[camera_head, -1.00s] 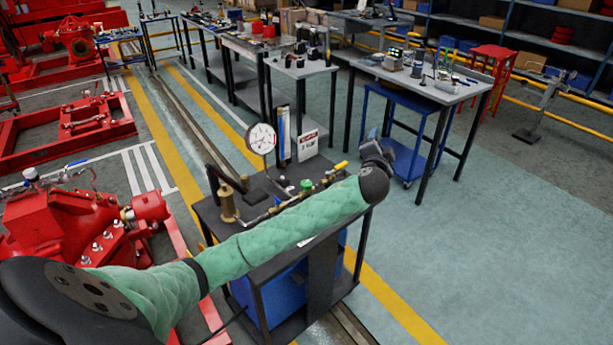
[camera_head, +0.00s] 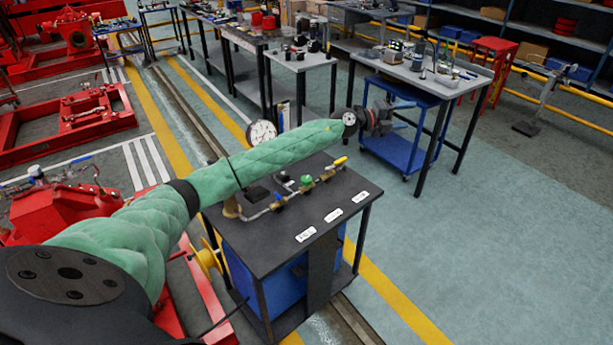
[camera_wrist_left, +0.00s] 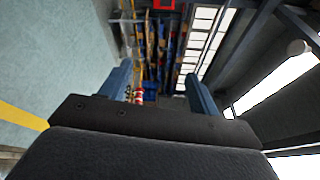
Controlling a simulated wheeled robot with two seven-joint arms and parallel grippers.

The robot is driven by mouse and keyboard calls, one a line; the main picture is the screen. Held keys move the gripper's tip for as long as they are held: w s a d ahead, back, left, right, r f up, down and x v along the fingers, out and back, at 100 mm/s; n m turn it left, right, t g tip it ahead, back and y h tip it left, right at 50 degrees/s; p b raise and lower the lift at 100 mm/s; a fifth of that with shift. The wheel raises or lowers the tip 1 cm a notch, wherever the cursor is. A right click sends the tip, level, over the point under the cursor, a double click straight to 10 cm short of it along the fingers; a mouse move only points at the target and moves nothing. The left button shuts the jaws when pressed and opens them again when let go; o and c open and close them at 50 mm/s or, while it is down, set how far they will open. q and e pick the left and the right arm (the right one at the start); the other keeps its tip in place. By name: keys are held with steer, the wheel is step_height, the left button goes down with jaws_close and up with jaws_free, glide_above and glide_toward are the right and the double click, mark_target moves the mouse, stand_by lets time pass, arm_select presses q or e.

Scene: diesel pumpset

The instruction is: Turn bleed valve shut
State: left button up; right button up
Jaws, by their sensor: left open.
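A dark cart (camera_head: 285,240) in the middle of the head view carries a brass pipe line with small valves. One valve has a yellow lever (camera_head: 340,161), one a green handle (camera_head: 306,181) and one a blue handle (camera_head: 277,203). I cannot tell which is the bleed valve. A round white gauge (camera_head: 261,133) shows behind my left arm, which hides part of the cart's far side. My left gripper (camera_head: 408,114) is open and empty, up and to the right of the valves, apart from them. Its two blue fingers stand apart in the left wrist view (camera_wrist_left: 158,85).
Three white labels (camera_head: 334,215) lie on the cart's front. Behind my gripper are a blue trolley (camera_head: 395,155) and a grey table (camera_head: 425,76) with small items. Red pump machinery (camera_head: 70,208) stands at left.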

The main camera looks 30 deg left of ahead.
arm_select(q)
steer(key=a+f+m+g+y, duration=0.15)
steer(key=a+f+g, duration=0.25)
steer(key=f, duration=0.4)
steer(key=n+g+y, duration=0.3)
steer(key=g+y, duration=0.6)
steer(key=y, duration=0.1)
glide_above(307, 179)
steer(key=f, duration=0.9)
steer(key=f+p, duration=0.1)
steer(key=f, duration=0.4)
steer(key=shift+w+d+f, duration=0.15)
steer(key=shift+w+d, duration=0.05)
steer(key=shift+w, duration=0.1)
steer(key=shift+s+a+f+y, duration=0.1)
steer(key=shift+s+a+y, duration=0.1)
steer(key=shift+a+y, duration=0.1)
steer(key=shift+a+f, duration=0.1)
steer(key=shift+f, duration=0.15)
steer(key=shift+f+p, duration=1.8)
steer(key=shift+f, duration=1.8)
arm_select(e)
steer(key=s+d+f, duration=0.2)
steer(key=s+f, duration=0.4)
steer(key=s, duration=0.3)
steer(key=s+d+f, duration=0.3)
steer(key=s+f, duration=0.4)
steer(key=s, duration=0.2)
steer(key=shift+d, duration=0.15)
steer(key=shift+s, duration=0.1)
